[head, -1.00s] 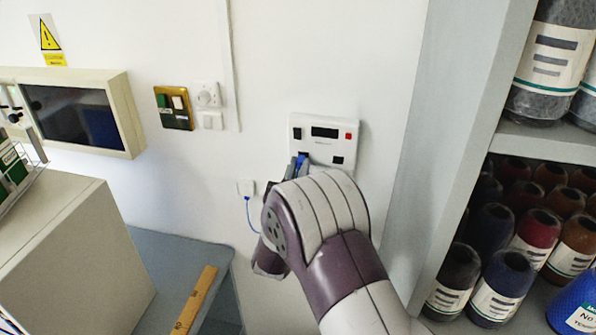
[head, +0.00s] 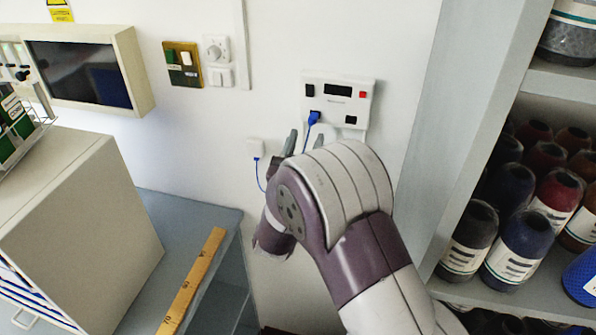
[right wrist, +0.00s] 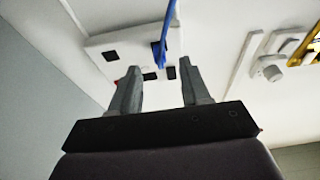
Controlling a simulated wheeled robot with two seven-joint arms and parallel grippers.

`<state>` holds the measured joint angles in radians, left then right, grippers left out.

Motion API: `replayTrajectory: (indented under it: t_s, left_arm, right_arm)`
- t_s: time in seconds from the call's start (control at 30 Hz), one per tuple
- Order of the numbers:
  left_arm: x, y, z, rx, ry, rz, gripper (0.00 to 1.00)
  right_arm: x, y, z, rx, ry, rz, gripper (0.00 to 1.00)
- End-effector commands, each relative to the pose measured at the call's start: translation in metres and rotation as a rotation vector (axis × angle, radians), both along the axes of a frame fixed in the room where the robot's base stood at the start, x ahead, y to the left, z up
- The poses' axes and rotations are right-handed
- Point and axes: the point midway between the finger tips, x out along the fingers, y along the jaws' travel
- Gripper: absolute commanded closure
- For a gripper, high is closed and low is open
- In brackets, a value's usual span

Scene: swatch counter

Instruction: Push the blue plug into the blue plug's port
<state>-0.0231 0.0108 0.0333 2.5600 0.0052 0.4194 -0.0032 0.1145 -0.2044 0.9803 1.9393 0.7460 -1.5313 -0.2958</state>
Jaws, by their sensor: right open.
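The blue plug (head: 314,117) sits at the lower left of the white wall panel (head: 345,107), its body against the panel face where its port would be. The port opening is hidden behind it, so I cannot tell how deep it is in. In the right wrist view the blue plug (right wrist: 160,54) shows beyond and between the fingertips, with its blue cable running up. My right gripper (head: 305,141) is open and empty, just below and in front of the plug, apart from it. It also shows in the right wrist view (right wrist: 158,80). My left gripper is out of view.
A small white wall box (head: 255,148) has a blue cable hanging from it. A wall switch plate (head: 183,64) is left of the panel. A shelf of dark bottles (head: 468,240) stands on the right. A yellow ruler (head: 192,280) lies on the grey table.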

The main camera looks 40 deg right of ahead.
Motion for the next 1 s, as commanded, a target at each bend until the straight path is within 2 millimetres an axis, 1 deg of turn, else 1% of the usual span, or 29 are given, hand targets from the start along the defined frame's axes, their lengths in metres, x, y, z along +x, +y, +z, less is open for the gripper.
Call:
replayTrajectory:
  t_s: [0.03,0.1,0.23,0.3,0.4,0.53,1.0]
  left_arm:
    - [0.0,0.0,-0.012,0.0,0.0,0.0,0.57]
    - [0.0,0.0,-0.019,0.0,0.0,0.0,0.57]
    - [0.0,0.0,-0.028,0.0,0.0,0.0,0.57]
    - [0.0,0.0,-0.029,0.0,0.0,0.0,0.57]
    - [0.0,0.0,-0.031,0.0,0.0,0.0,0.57]
    - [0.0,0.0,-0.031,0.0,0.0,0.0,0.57]
    - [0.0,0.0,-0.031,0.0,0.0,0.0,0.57]
  right_arm:
    - [-0.007,0.01,-0.01,0.0,-0.002,0.006,0.54]
    - [-0.017,0.023,-0.014,0.0,-0.002,0.007,0.54]
    - [-0.032,0.042,-0.019,0.0,-0.001,0.004,0.54]
    - [-0.038,0.05,-0.02,0.0,0.0,0.003,0.54]
    - [-0.044,0.057,-0.021,-0.001,-0.001,0.002,0.54]
    - [-0.048,0.06,-0.022,0.0,-0.001,0.0,0.54]
    - [-0.048,0.059,-0.021,0.0,-0.002,-0.001,0.54]
